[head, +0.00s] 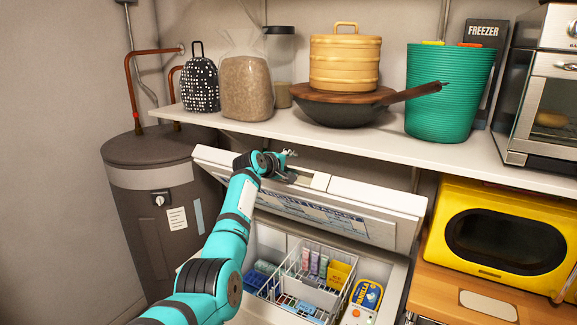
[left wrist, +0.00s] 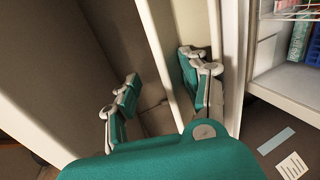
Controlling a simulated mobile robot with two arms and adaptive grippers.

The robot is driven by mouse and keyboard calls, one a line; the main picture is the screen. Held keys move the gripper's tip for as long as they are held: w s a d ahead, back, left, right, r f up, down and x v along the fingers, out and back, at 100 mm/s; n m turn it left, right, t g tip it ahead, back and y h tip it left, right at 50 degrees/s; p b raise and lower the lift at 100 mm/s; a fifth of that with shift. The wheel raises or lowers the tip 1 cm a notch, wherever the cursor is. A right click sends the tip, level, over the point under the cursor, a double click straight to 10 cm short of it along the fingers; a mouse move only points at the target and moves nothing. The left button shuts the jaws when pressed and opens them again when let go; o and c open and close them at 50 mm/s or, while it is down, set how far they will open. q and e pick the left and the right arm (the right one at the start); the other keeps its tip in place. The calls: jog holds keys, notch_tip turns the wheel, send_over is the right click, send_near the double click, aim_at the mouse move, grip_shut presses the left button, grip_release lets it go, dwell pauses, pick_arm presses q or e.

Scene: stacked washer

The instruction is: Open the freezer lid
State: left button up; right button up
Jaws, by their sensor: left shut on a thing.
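The white freezer lid (head: 375,192) is tilted up, hinged at the back under the shelf, with its labelled underside partly facing me. The freezer body (head: 393,290) stands open below it, and its inside shows. My left gripper (head: 286,166) is at the lid's raised front edge, left of its middle, and is shut on the lid. In the left wrist view the fingers (left wrist: 160,85) sit on either side of the lid's edge, one in a pale recess. The exact contact is partly hidden. My right gripper is not in view.
A white shelf (head: 330,143) with a wok (head: 340,110), bamboo steamer (head: 345,62) and green basket (head: 446,95) hangs just above the lid. A grey water heater (head: 140,235) stands left, a yellow microwave (head: 460,215) right. Wire baskets (head: 300,275) with packages fill the freezer.

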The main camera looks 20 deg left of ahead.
pick_arm(q)
jog(key=shift+s+f, duration=0.25)
jog(key=shift+s, duration=0.35)
jog(key=r+v, duration=0.1)
jog(key=v, duration=1)
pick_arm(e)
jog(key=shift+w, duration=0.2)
pick_arm(q)
jog(key=shift+w+f, duration=0.15)
jog(key=shift+w, duration=0.05)
